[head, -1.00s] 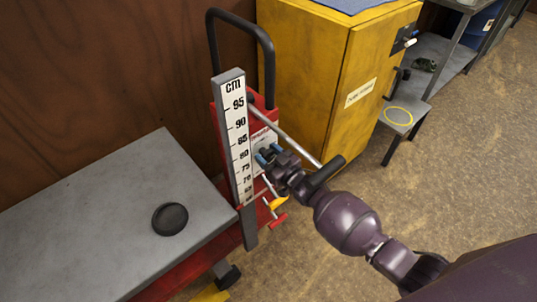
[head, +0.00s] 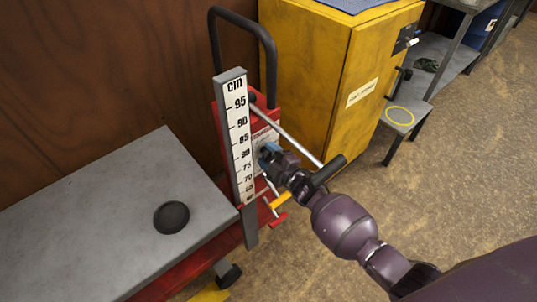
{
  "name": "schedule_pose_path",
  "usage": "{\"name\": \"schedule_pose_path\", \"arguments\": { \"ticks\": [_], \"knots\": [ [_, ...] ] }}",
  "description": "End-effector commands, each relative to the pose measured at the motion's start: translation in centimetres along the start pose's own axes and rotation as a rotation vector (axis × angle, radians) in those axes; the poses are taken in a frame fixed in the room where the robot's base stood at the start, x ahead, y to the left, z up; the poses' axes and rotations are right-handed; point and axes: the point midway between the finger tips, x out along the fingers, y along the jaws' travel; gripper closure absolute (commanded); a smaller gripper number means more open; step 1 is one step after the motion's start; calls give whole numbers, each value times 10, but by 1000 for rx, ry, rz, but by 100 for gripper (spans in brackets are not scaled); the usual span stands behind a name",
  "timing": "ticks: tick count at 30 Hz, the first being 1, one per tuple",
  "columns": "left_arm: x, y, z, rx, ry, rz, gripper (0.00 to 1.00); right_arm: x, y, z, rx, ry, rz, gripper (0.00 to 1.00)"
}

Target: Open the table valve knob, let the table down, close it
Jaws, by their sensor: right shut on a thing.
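The lift table (head: 95,225) has a grey top at the left, beside an upright cm scale (head: 239,140). A red column (head: 272,120) with a pale panel stands behind the scale. My right gripper (head: 264,149) is at this panel, its blue fingertips shut on the valve knob. The knob itself is mostly hidden by the fingers and the scale. My left gripper is not in view.
A black round disc (head: 171,217) lies on the table top. A dark push handle (head: 270,60) rises behind the scale. A yellow cabinet (head: 335,80) stands close behind my right gripper. A small stool with a yellow ring (head: 399,115) is to its right. The floor at right is clear.

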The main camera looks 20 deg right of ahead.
Motion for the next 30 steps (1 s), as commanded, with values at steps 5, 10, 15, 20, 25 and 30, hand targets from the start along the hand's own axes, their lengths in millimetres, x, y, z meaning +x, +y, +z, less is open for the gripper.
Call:
{"name": "schedule_pose_path", "arguments": {
  "ticks": [5, 10, 15, 20, 25, 30],
  "knots": [
    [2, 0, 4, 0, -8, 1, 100, -2, -4, 2, -163, -2, -4, 73],
    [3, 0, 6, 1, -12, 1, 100, -2, -5, 2, -304, -3, -4, 73],
    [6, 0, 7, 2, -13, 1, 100, -2, -5, 2, -417, -2, -4, 73],
    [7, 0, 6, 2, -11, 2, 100, -1, -5, 2, -492, -1, -4, 73],
    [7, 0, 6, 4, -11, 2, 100, -1, -5, 2, -539, -1, -4, 73],
    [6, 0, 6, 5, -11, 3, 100, -1, -4, 2, -558, -2, -3, 73]
  ]
}}
